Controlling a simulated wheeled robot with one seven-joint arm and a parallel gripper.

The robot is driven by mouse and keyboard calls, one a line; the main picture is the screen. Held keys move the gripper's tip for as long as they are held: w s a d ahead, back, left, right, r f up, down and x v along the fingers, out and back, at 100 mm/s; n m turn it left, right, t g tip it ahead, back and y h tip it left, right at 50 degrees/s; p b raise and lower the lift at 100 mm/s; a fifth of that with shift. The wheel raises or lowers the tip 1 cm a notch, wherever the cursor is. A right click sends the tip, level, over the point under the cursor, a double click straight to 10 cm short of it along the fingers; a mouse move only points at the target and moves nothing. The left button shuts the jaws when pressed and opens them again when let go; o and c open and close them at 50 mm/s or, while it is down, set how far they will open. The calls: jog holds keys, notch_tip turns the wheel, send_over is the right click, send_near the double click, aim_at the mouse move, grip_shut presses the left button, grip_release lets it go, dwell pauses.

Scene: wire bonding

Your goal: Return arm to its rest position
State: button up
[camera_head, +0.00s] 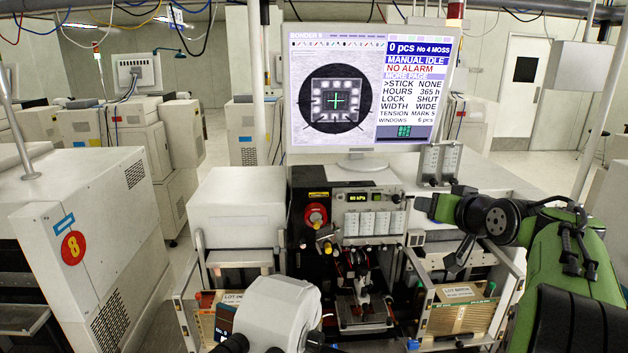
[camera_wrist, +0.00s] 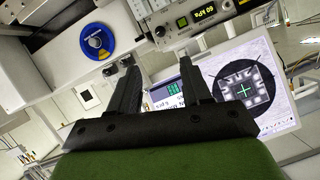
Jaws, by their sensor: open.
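My gripper (camera_wrist: 160,68) shows in the wrist view as two black fingers on a black bar above a green body. The fingers stand apart, with nothing between them. In the head view my green and black arm (camera_head: 572,262) comes in from the right. It is bent, and its dark end part lies over the right side of the bonding machine (camera_head: 375,198), left of the green link. I cannot make out the two fingertips clearly there.
The monitor (camera_head: 420,70) stands behind the machine and reads "MANUAL IDLE" and "NO ALARM". A white microscope (camera_head: 268,312) is at the front. Lot holders stand left (camera_head: 203,325) and right (camera_head: 458,318). A cabinet marked 8 (camera_head: 120,225) is at left, with open floor beyond it.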

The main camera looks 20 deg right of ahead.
jog(key=s+a+f+n+g+y, duration=0.15)
jog(key=s+a, duration=0.25)
jog(key=a, duration=0.4)
jog(key=s+a+f+n+g, duration=0.1)
jog(key=s+a+f, duration=0.15)
jog(key=a, duration=0.45)
jog(key=s+a+f+n+g+y, duration=0.1)
jog(key=s+a+f+g, duration=0.1)
jog(key=s+a, duration=0.45)
jog(key=s+a+f+g, duration=0.1)
jog(key=s+a+f, duration=0.1)
jog(key=s+f, duration=0.2)
jog(key=s+a+f+n+g, duration=0.1)
jog(key=s+a+f+g, duration=0.1)
jog(key=s, duration=0.7)
notch_tip(320, 180, down, 2)
jog(key=shift+s+a+f+h, duration=0.15)
jog(key=shift+a+h, duration=0.2)
jog(key=shift+a, duration=0.3)
jog(key=shift+d, duration=0.1)
